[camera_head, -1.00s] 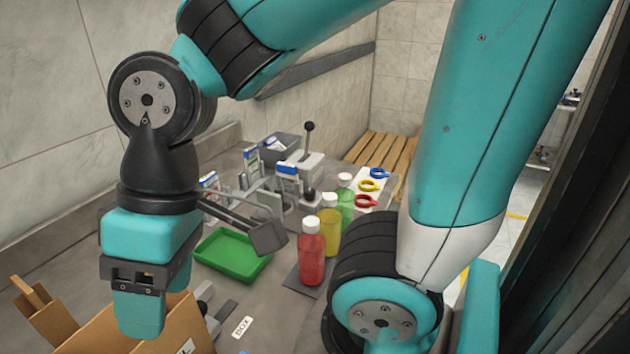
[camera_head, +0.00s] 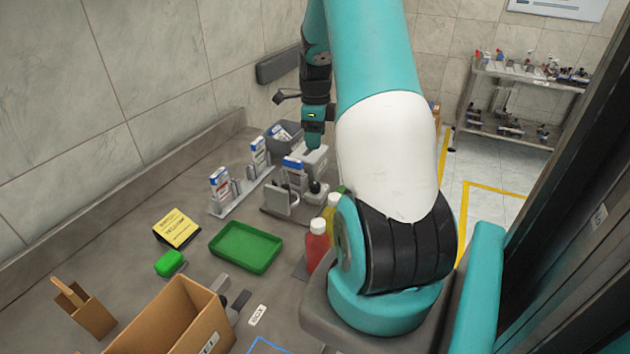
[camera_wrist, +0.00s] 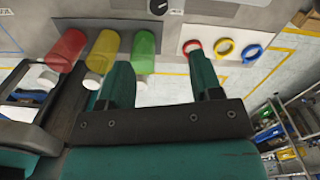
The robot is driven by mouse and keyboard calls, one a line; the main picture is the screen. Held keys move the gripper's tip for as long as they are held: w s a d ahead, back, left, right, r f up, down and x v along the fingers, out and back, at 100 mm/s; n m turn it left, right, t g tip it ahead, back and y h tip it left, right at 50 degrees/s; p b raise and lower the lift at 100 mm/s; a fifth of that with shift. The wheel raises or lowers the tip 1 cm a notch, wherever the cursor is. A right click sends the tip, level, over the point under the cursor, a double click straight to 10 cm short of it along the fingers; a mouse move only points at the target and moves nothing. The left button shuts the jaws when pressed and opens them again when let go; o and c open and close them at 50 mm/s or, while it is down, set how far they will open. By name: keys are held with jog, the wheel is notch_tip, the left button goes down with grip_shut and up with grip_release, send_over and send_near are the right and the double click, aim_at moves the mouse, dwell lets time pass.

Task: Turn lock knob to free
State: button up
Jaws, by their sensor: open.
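A round black knob (camera_wrist: 158,6) with a light mark shows at the top edge of the wrist view, partly cut off, on a grey surface. I take it for the lock knob; which setting its mark points to I cannot read. My gripper (camera_wrist: 163,70) is open and empty, its two teal fingers apart from the knob. In the head view my gripper (camera_head: 313,143) points down over the grey feeder (camera_head: 312,160) at the back. My arm and gripper hide part of the feeder there, and I cannot make out the round knob.
Red (camera_wrist: 67,48), yellow (camera_wrist: 103,48) and green (camera_wrist: 145,50) bottles stand near my fingers, with colored rings (camera_wrist: 224,48) beside them. A black ball-topped lever (camera_head: 316,187) stands before the feeder. A green tray (camera_head: 246,247) and cardboard box (camera_head: 175,320) are nearer.

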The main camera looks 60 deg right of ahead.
aim_at(315, 184)
notch_tip(315, 184, down, 16)
jog(key=p, duration=0.3)
jog(key=shift+a, duration=0.1)
jog(key=c, duration=0.9)
